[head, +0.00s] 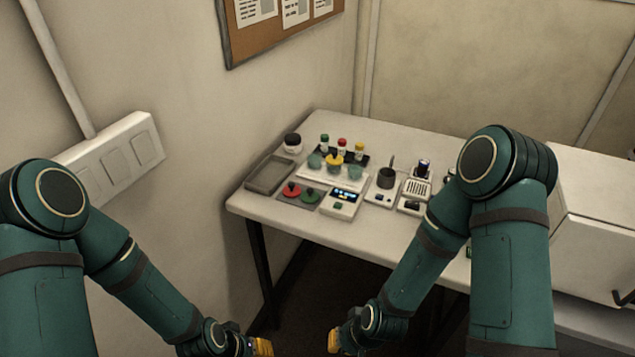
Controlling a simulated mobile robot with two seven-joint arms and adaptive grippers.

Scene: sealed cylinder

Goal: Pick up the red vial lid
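A small vial with a red lid (342,141) stands upright at the back of the table, between a green-lidded vial (324,141) and a yellow-lidded one (359,147). A separate red disc with a raised knob (291,189) lies nearer the front left, beside a similar green one (310,195). My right gripper (335,341) is low at the bottom centre, away from these things and in front of the table. My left gripper (262,347) is at the bottom edge, partly cut off. Only yellow finger parts show on both, too small to tell their opening.
The white table (262,207) also holds a grey tray (268,174), a dark-lidded jar (292,143), a device with a lit display (343,199) and a dark pot (386,178). A white cabinet (590,205) stands at right. My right arm hides the table's right part.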

